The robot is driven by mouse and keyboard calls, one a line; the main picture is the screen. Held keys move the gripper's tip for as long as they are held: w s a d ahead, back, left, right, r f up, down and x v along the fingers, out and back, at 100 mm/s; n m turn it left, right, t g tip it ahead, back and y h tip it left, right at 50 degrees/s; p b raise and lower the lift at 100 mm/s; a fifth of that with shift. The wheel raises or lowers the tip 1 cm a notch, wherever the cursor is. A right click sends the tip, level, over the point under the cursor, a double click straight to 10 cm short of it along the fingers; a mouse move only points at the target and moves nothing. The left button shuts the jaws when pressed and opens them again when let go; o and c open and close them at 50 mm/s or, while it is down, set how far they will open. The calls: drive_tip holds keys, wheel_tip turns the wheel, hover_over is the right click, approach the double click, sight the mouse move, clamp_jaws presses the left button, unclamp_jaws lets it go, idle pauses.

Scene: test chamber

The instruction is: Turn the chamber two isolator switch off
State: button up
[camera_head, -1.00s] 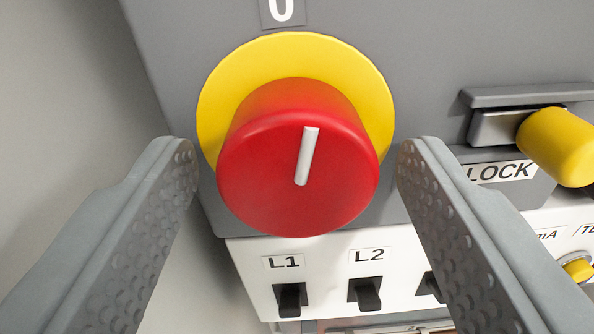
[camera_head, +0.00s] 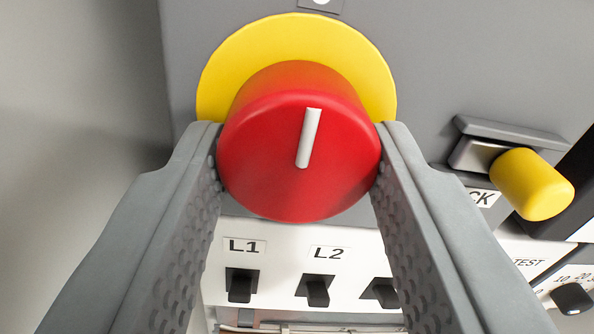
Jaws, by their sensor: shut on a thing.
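The isolator switch is a red round knob (camera_head: 295,160) on a yellow disc (camera_head: 235,60), fixed to a grey panel. A white line on the knob's face points up, leaning slightly right in the picture. Above the disc is a label (camera_head: 320,4), cut off by the top edge of the view. My gripper (camera_head: 298,150) is shut on the knob, with one finger on its left side and one on its right.
Below are black toggle switches marked L1 (camera_head: 240,284) and L2 (camera_head: 316,289), with another partly behind my right finger. At right are a yellow cylindrical knob (camera_head: 532,185) on a lock, a TEST label and a black knob (camera_head: 572,298). Free room lies left.

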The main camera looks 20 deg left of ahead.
drive_tip(key=o, duration=1)
drive_tip(key=shift+c, duration=0.2)
drive_tip(key=v, duration=1.7)
drive_tip(key=shift+s, duration=0.2)
drive_tip(key=shift+d, duration=0.1)
drive_tip(key=s+d+r, duration=0.4)
drive_tip(key=s+r, duration=0.5)
drive_tip(key=shift+s+d+r, duration=0.2)
drive_tip(key=shift+d, duration=0.1)
